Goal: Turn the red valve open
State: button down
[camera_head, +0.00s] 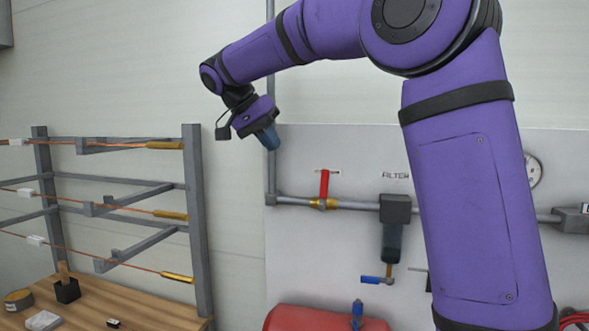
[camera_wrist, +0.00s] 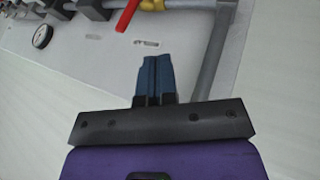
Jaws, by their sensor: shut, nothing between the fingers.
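The red valve handle (camera_head: 324,184) stands upright on a brass valve body (camera_head: 322,203) in the grey pipe on the wall panel, in the head view. In the wrist view the red handle (camera_wrist: 127,17) shows at the top edge, partly cut off, with part of the brass body (camera_wrist: 152,5). My gripper (camera_head: 271,141) is up and left of the red handle in the head view, apart from it, near the vertical pipe. In the wrist view my gripper (camera_wrist: 155,62) has its blue fingers together, with nothing between them.
A vertical grey pipe (camera_head: 270,172) runs beside my gripper. A filter (camera_head: 392,225) hangs right of the valve, with a blue handle (camera_head: 371,280) below. A rack with copper wires (camera_head: 194,220) stands at the left on a wooden table (camera_head: 130,305). A red tank (camera_head: 300,317) is below.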

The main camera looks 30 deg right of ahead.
send_near(324, 191)
jog(key=w+f, duration=0.4)
jog(key=s+d, duration=0.2)
jog(key=d, duration=0.1)
jog(key=shift+s+d+f, duration=0.25)
jog(key=shift+d, duration=0.1)
